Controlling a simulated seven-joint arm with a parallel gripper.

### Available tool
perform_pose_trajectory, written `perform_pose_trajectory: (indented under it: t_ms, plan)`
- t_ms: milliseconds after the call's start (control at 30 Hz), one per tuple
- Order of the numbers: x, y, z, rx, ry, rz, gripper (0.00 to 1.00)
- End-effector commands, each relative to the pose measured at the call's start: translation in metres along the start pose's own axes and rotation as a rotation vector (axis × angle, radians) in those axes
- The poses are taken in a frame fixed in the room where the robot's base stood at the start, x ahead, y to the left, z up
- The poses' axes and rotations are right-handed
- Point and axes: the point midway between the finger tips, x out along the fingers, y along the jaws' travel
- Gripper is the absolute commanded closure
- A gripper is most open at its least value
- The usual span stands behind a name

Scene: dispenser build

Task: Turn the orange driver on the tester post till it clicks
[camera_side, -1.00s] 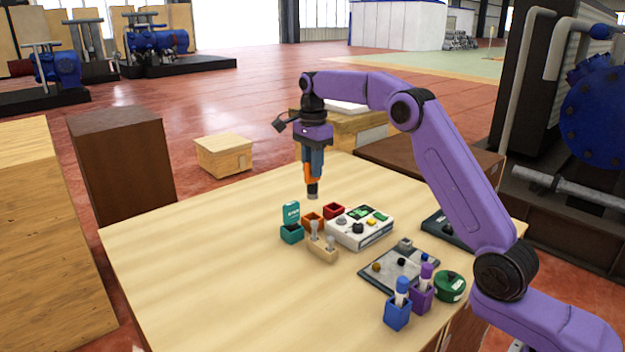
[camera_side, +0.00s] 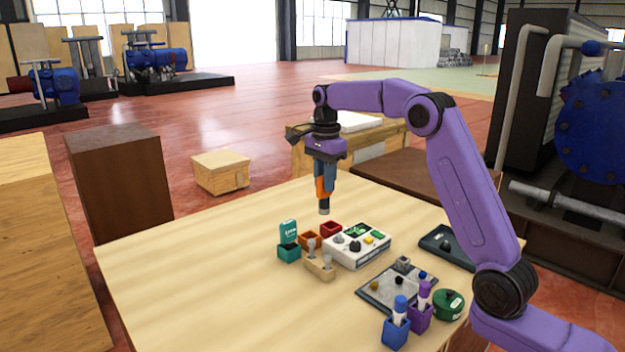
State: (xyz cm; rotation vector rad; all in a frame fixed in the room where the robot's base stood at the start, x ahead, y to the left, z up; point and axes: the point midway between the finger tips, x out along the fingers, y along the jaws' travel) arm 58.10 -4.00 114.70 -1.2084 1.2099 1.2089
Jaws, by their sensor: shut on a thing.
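My gripper (camera_side: 324,180) points down above the table and is shut on the orange driver (camera_side: 320,187). The driver hangs upright, its dark, grey-ended tip clear of everything below, with part of the body hidden by the fingers. A white box (camera_side: 357,252) stands on the table, right of and below the driver in the picture. On its top are a grey round part (camera_side: 339,239), a black knob (camera_side: 355,246), a small green panel and yellow pieces. The driver's tip is apart from the box. I cannot tell which part is the tester post.
Left of the white box are a teal holder (camera_side: 288,253), an orange bin (camera_side: 309,241), a red bin (camera_side: 330,229) and a wooden block with pegs (camera_side: 320,268). A grey plate (camera_side: 385,294), pen holders and a green round case (camera_side: 448,304) lie front right. The table's left is clear.

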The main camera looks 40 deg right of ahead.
Motion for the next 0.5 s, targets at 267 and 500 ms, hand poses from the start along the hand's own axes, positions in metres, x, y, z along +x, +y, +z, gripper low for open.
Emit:
perform_pose_trajectory:
  t_ms: [267,500]
  plan:
    - [-0.003,0.033,-0.014,0.001,0.000,-0.002,1.00]
    - [0.002,0.039,-0.016,0.000,0.000,0.000,1.00]
